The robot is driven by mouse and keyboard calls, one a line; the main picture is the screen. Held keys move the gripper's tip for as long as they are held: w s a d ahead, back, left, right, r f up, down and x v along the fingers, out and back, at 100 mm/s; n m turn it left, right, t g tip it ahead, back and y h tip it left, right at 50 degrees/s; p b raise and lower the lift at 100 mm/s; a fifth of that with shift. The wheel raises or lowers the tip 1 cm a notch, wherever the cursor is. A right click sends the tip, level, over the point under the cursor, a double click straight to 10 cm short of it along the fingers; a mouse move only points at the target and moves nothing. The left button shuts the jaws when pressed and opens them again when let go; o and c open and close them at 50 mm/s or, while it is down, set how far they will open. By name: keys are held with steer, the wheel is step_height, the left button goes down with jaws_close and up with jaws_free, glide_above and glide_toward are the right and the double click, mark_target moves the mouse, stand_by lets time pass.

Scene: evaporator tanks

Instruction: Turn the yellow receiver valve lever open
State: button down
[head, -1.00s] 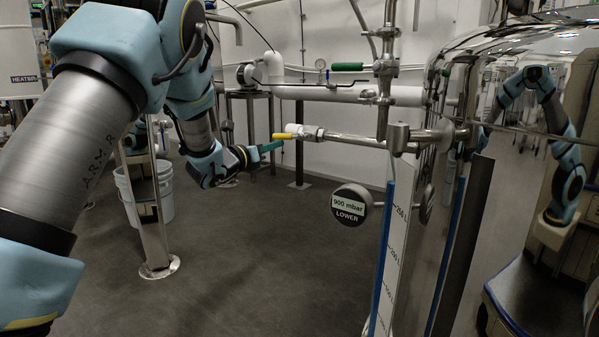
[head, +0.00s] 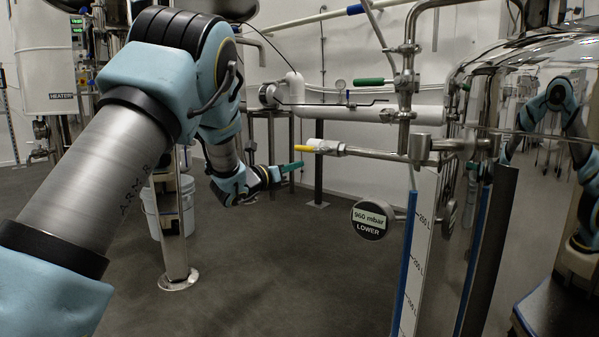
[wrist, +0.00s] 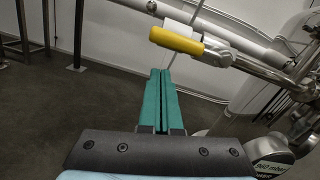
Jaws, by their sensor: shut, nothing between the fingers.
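The yellow valve lever (head: 304,148) sits at the left end of a thin steel pipe (head: 375,154) that runs left from the tank. It points left, about in line with that pipe. In the wrist view the yellow lever (wrist: 177,40) lies beyond and slightly right of the fingertips. My gripper (head: 300,164), with teal fingers, is just below the lever in the head view. In the wrist view my gripper (wrist: 160,72) has its fingers together, with nothing between them. A gap shows between the fingertips and the lever.
A green-handled valve (head: 370,81) is above. The shiny tank (head: 540,200) stands at right. A steel post (head: 175,235) and white bucket (head: 152,215) stand left. The floor between is clear.

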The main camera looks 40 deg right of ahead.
steer(key=f+p+v, duration=0.1)
steer(key=p+v, duration=0.2)
steer(key=v, duration=0.7)
steer(key=shift+a+f, duration=0.2)
steer(key=w+a+r+n+t+y+p, duration=0.1)
steer(key=w+a+n+t+y+p, duration=0.4)
steer(key=a+n, duration=0.7)
steer(key=w+a+r+n+y+p, duration=0.1)
steer(key=w+a+n+y+p, duration=0.25)
steer(key=a+n+y, duration=0.6)
steer(key=s+a+n+g+y+p, duration=0.1)
steer(key=s+a+n+g+p, duration=0.1)
steer(key=s+a+n, duration=0.4)
steer(key=s+a+n+g+y+p, duration=0.1)
steer(key=s+a+n, duration=0.1)
steer(key=a+n, duration=0.7)
steer(key=s+a+r+n+g+y+p, duration=0.1)
steer(key=s+a+n+g+p, duration=0.15)
steer(key=s+a+n, duration=0.35)
steer(key=s+a+n+g+p, duration=0.1)
steer(key=s+a+n+g, duration=0.2)
steer(key=s, duration=0.5)
step_height(320, 180, up, 38)
steer(key=s+n+p, duration=0.1)
steer(key=p, duration=3.7)
steer(key=shift+s+d, duration=0.25)
steer(key=shift+d, duration=0.05)
